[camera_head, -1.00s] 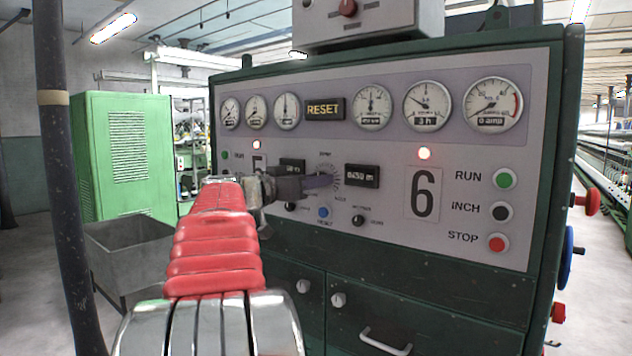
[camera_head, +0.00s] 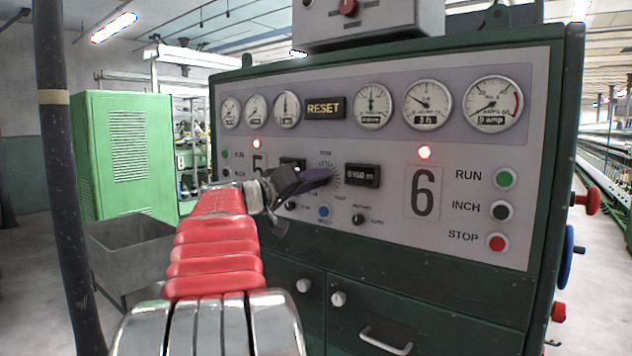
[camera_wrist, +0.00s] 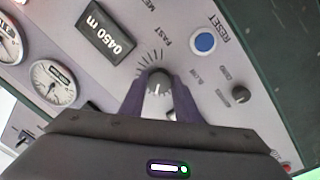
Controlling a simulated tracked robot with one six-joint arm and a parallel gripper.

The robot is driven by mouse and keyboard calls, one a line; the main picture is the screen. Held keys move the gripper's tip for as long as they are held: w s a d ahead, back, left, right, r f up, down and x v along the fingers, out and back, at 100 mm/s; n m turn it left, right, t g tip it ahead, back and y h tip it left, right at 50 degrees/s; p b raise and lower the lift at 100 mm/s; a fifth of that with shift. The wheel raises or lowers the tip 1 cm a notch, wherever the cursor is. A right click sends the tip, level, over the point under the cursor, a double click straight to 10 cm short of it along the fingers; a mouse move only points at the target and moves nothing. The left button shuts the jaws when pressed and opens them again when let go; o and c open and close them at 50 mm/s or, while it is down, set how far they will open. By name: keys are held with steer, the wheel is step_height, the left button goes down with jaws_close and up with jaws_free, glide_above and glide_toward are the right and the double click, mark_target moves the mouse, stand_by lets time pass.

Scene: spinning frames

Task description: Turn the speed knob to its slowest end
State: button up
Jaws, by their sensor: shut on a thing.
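The speed knob (camera_wrist: 158,84) is a small dark round knob with a short white line on its face, seen in the wrist view. Tick marks fan out around one side of it, and the word FAST is printed beyond them. My gripper (camera_wrist: 158,96) is shut on the knob, with one dark purple finger on each side. In the head view my gripper (camera_head: 326,178) reaches the panel at the tick-marked dial and hides the knob.
The grey control panel (camera_head: 450,160) also bears a black counter (camera_head: 362,175) close beside the knob, a blue button (camera_head: 323,211) and a small black knob (camera_head: 358,220) below. Gauges (camera_head: 427,104) run along the top. RUN, INCH and STOP buttons (camera_head: 497,242) are at the right.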

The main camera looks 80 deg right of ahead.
steer(key=shift+s+f+n+t+h, duration=0.15)
steer(key=shift+n+t, duration=0.2)
steer(key=shift+n, duration=3.4)
steer(key=shift+w+f+n+t+h, duration=0.1)
steer(key=shift+n+t, duration=0.3)
steer(key=shift+n, duration=3.3)
steer(key=shift+s+f+n+t+h, duration=0.15)
steer(key=shift+n+t, duration=0.2)
steer(key=shift+n, duration=3.4)
steer(key=shift+w, duration=0.1)
steer(key=o, duration=0.7)
steer(key=shift+c, duration=0.2)
steer(key=o, duration=0.4)
steer(key=shift+r, duration=0.2)
steer(key=shift+c, duration=0.2)
steer(key=shift+a, duration=0.15)
